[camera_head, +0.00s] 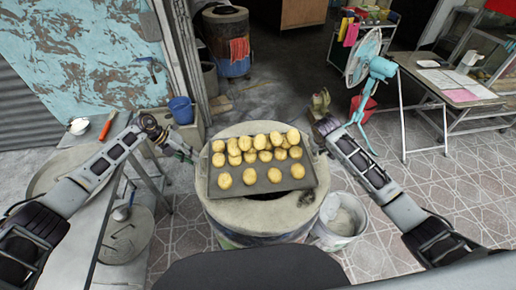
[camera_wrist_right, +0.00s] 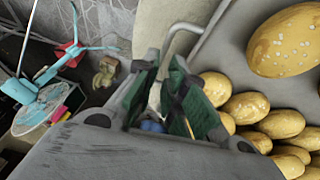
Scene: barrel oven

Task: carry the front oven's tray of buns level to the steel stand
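The dark tray (camera_head: 222,190) of several golden buns (camera_head: 274,175) lies level over the mouth of the front barrel oven (camera_head: 290,215). I cannot tell if it touches the rim. My left gripper (camera_head: 191,155) is at the tray's left edge, too small to show whether its fingers are shut. My right gripper (camera_head: 318,137) is at the right edge. In the right wrist view, its green-padded fingers (camera_wrist_right: 166,85) are close around the bent wire handle (camera_wrist_right: 182,28) of the tray. A grey metal frame (camera_head: 150,180) at the left may be the steel stand; I cannot be sure.
A blue bucket (camera_head: 181,110) stands behind my left gripper. A white bucket (camera_head: 343,220) stands right of the oven. A teal fan (camera_head: 372,68) and a paper-covered table (camera_head: 440,84) are at the right. Another barrel oven (camera_head: 228,45) is at the back. Tiled floor is clear at front right.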

